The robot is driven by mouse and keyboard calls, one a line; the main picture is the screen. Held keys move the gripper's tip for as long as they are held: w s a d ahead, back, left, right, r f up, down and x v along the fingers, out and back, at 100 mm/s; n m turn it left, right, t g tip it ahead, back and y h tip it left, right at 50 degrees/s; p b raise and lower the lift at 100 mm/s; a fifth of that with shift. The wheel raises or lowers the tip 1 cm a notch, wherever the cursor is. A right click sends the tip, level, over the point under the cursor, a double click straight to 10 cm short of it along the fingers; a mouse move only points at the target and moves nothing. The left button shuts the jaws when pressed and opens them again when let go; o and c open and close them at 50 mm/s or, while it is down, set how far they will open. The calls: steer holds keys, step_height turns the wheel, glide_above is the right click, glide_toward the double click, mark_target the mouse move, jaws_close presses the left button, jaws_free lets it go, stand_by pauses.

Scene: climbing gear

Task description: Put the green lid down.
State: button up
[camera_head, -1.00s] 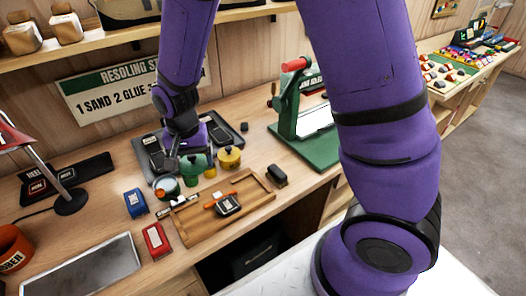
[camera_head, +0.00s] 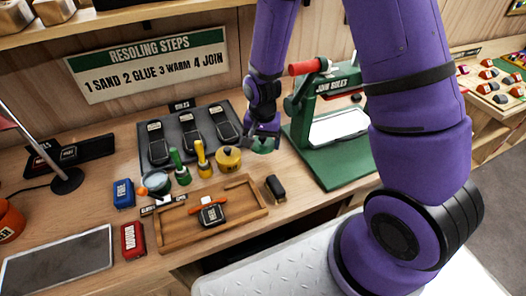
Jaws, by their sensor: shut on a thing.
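My gripper (camera_head: 263,135) is shut on the green lid (camera_head: 262,147), a small round piece. It holds the lid near the bench top, to the right of the yellow pot (camera_head: 229,159) and left of the green press. I cannot tell whether the lid touches the bench. An open pot (camera_head: 156,182) with a teal side and a pale inside stands further left. A green-handled tool (camera_head: 179,167) and a yellow-handled tool (camera_head: 202,160) stand upright between it and the yellow pot.
A wooden tray (camera_head: 172,241) with a dark block lies in front. A black brush-like block (camera_head: 275,188) lies right of it. The green press (camera_head: 335,165) stands to the right. A dark mat (camera_head: 172,133) with soles lies behind. Bare bench shows around the lid.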

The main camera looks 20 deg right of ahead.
mark_target(262, 158)
steer(key=shift+f, duration=2.6)
steer(key=o, duration=0.8)
steer(key=shift+f, duration=0.1)
step_height(262, 158, up, 12)
steer(key=shift+r, duration=0.15)
steer(key=shift+a, duration=0.1)
